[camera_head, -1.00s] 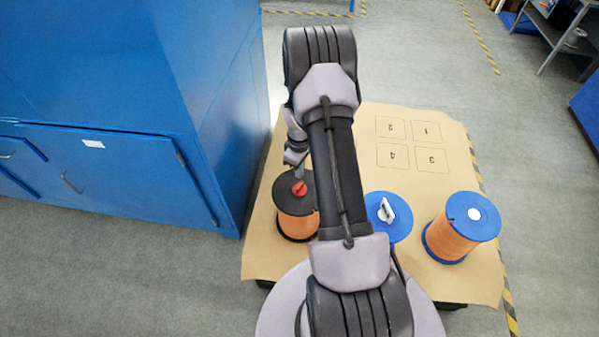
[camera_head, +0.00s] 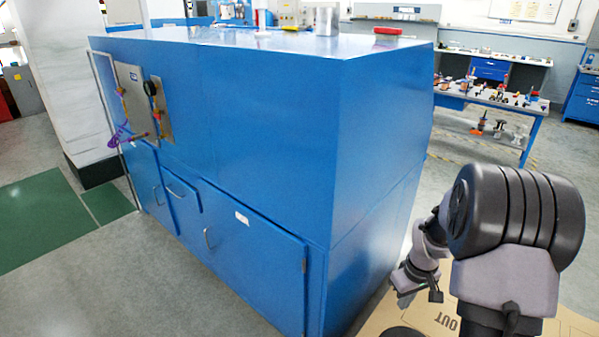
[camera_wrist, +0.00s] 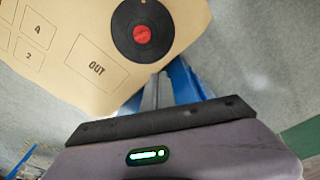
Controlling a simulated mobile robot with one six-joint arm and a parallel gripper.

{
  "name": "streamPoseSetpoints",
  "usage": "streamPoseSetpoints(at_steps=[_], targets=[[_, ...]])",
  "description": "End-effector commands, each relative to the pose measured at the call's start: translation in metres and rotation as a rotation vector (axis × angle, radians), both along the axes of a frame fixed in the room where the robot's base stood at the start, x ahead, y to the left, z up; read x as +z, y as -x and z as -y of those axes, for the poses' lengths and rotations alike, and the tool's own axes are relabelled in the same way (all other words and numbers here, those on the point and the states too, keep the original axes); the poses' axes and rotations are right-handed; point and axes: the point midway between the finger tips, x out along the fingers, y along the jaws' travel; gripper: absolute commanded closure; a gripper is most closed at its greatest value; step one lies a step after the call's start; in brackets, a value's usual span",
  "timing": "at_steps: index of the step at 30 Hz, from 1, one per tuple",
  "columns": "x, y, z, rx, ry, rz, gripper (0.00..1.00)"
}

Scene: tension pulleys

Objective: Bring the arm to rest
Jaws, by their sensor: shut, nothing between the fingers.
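In the head view, my arm is at the lower right, bent over the brown board (camera_head: 572,322). The wrist and gripper end (camera_head: 405,298) hangs beside the large blue cabinet. In the wrist view, my gripper (camera_wrist: 160,78) is shut and empty, its fingers pointing toward the board's edge. A spool with a black top and a red centre (camera_wrist: 143,33) stands on the board, just beyond the fingertips in the picture. A dark round top, likely the same spool (camera_head: 403,332), is cut off at the head view's bottom edge.
The blue cabinet (camera_head: 260,120) fills the middle of the head view, close to my wrist. The board bears an "OUT" box (camera_wrist: 97,68) and numbered squares. A blue workbench (camera_head: 490,95) stands at the far right. Grey floor lies between.

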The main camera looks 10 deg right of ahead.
Motion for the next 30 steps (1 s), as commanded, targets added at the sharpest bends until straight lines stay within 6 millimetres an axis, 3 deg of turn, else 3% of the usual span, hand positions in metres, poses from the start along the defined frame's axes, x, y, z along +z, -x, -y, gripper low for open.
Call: streamPoseSetpoints(at_steps=[1,3,6,9,12,16,20,30], targets=[[0.048,-0.001,-0.027,-0.041,0.001,0.050,1.00],[0.109,0.013,-0.070,-0.123,-0.020,0.113,1.00],[0.180,0.053,-0.134,-0.240,-0.079,0.209,1.00],[0.223,0.108,-0.187,-0.345,-0.166,0.285,1.00],[0.240,0.157,-0.222,-0.426,-0.255,0.332,1.00],[0.243,0.194,-0.243,-0.485,-0.330,0.356,1.00],[0.242,0.204,-0.248,-0.506,-0.353,0.360,1.00],[0.243,0.203,-0.248,-0.505,-0.352,0.361,1.00]])
